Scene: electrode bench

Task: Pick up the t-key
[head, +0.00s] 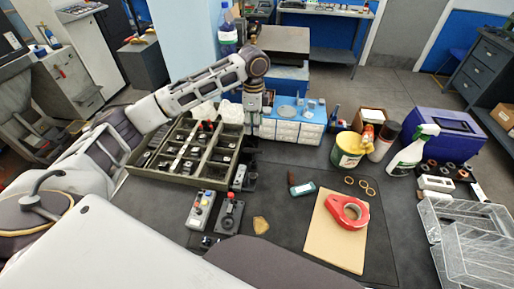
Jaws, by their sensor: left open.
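I cannot make out a t-key for certain; several small dark parts lie in the sectioned tray (165,176), too small to tell apart. My left arm reaches in from the left over this tray. My left gripper (252,130) points down at the tray's back right corner, beside the blue and white drawer box. It is open, and its fingertips are small and partly lost against the dark things behind. I see nothing held in it. My right gripper is not in view.
A control box with buttons (201,209) and a joystick box (230,214) stand before the tray. A red tape roll (350,213) lies on a tan board (325,243). A yellow tub (348,151) and spray bottle (413,153) stand right. The mat's middle is fairly clear.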

